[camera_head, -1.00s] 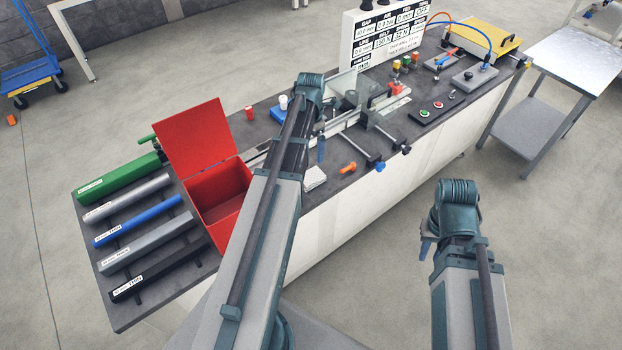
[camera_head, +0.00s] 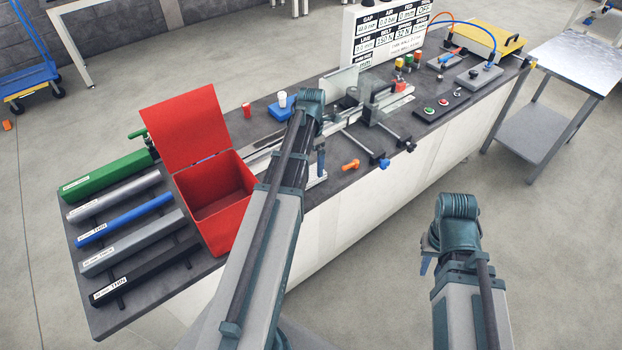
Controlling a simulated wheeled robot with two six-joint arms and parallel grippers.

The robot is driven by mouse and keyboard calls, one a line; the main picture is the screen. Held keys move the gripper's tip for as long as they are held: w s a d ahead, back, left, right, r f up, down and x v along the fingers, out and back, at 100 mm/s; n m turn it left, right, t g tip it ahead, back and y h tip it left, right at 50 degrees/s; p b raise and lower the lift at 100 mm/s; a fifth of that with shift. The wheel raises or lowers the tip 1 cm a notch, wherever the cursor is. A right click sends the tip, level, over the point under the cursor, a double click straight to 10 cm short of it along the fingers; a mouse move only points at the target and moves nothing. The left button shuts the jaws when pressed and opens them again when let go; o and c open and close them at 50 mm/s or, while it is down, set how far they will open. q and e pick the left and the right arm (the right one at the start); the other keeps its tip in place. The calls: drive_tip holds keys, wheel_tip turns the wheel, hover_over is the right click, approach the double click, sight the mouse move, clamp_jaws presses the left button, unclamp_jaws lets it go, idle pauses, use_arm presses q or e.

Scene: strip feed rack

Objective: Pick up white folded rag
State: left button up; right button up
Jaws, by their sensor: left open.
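The white folded rag (camera_head: 317,181) lies on the dark bench top near its front edge, just right of my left arm. Only a small pale part of it shows; my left arm and gripper hide the rest. My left gripper (camera_head: 321,164) points down just above or at the rag; whether it touches cannot be told. It is open, and its fingers are mostly hidden behind the wrist. My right gripper (camera_head: 427,262) hangs in front of the bench, away from the rag, and its jaws are not clear.
An open red box (camera_head: 230,215) stands left of my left arm. Several labelled bars lie at the bench's left end, including a blue bar (camera_head: 125,220). Floor in front is clear.

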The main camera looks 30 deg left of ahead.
sight(311, 173)
use_arm(q)
wheel_tip(311, 173, down, 5)
drive_tip(key=b, duration=0.5)
drive_tip(key=shift+f, duration=0.15)
drive_tip(key=c, duration=1.2)
drive_tip(key=shift+r, duration=0.25)
drive_tip(key=shift+c, duration=0.2)
wheel_tip(311, 173, up, 10)
drive_tip(key=p, duration=1)
drive_tip(key=shift+f, duration=0.15)
